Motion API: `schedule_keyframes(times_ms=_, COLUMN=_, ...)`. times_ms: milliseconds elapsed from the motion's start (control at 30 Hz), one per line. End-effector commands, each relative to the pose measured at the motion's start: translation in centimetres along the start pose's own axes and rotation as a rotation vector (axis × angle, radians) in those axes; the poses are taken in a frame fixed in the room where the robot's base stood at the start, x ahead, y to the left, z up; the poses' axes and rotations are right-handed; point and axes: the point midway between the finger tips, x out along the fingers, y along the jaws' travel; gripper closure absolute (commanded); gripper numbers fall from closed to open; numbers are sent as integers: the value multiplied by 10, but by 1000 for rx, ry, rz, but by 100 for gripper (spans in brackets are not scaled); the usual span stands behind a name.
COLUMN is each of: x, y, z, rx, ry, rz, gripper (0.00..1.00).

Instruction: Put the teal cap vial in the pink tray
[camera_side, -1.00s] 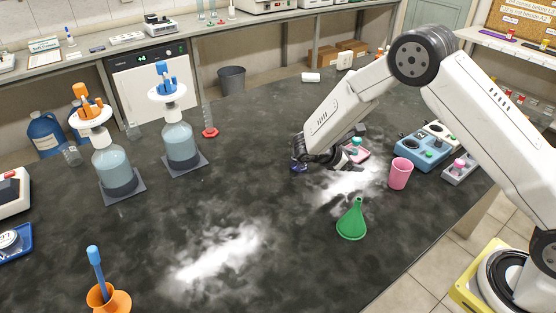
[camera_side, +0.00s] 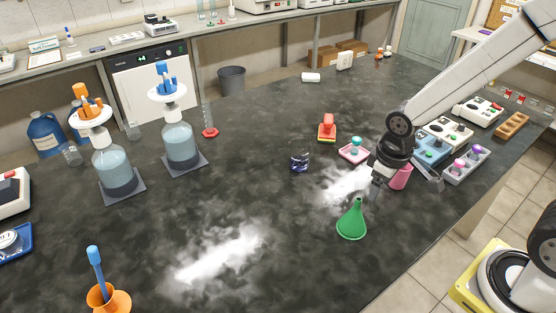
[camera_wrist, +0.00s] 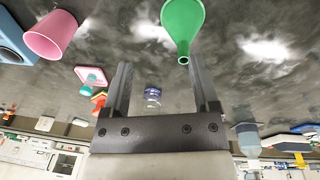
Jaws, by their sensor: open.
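The teal cap vial (camera_side: 355,141) shows as a small teal top over the pink tray (camera_side: 346,157). In the wrist view the teal cap vial (camera_wrist: 89,82) and the pink tray (camera_wrist: 80,70) show at left, outside my fingers. My gripper (camera_side: 407,186) is open and empty, to the right of the tray and apart from it, in front of the pink cup. Its two spread fingers also show in the wrist view (camera_wrist: 160,62).
A green funnel (camera_side: 351,222) stands close in front of my gripper. The pink cup (camera_side: 402,178) is partly hidden behind it. A red stamp-like object (camera_side: 327,126) and a dark banded jar (camera_side: 299,160) stand left of the tray. A vial rack (camera_side: 467,164) and blue device (camera_side: 431,149) are at right.

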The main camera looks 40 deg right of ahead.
Motion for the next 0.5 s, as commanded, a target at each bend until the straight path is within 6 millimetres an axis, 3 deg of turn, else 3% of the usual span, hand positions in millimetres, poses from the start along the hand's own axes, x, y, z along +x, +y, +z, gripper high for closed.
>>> schedule_keyframes(times_ms=200, x=-12, y=-9, z=15, rx=180, ry=117, rz=-47, gripper=23)
schedule_keyframes(times_ms=500, x=-15, y=-10, z=18, rx=230, ry=147, rz=-59, gripper=23)
